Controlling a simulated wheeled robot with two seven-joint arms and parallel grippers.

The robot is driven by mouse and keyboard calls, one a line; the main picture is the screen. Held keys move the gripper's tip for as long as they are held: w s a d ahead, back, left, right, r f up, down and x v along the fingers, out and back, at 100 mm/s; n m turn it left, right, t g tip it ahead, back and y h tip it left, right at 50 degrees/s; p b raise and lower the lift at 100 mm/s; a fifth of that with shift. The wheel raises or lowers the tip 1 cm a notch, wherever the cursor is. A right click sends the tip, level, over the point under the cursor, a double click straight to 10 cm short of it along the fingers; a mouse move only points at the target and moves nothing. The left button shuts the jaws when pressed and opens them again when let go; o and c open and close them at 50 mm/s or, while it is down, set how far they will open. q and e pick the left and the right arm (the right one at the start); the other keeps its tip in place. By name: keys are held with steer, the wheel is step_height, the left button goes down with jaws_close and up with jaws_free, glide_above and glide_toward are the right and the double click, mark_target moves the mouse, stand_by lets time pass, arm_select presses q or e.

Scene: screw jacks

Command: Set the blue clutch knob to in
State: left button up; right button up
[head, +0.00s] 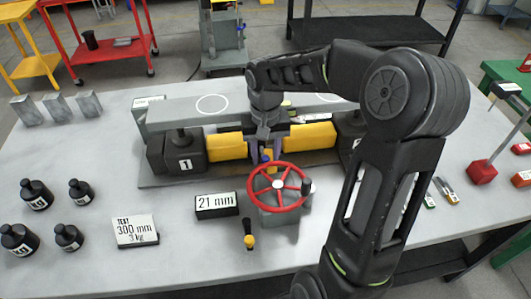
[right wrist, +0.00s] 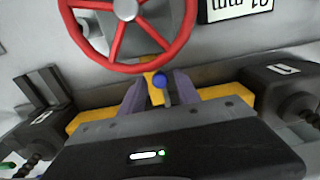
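The small blue clutch knob (head: 266,158) is just behind the red handwheel, near a yellow part. In the right wrist view the blue knob (right wrist: 159,81) shows in the gap between the two purple-grey fingers, with a short grey pin beside it. My right gripper (head: 266,149) points down over the jack unit behind the handwheel. Its fingers (right wrist: 160,94) are apart, one on each side of the knob; I see no clear contact. No in or out marking is readable. My left gripper is not in view.
The red handwheel (head: 279,187) stands close in front of the knob. A grey beam (head: 185,110) lies over the jack marked 1 (head: 185,163). A 21 mm display (head: 216,205), a test card (head: 137,231) and several black weights (head: 36,193) stand on the table (head: 190,265).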

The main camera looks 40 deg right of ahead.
jaws_close()
stand_by(1.2)
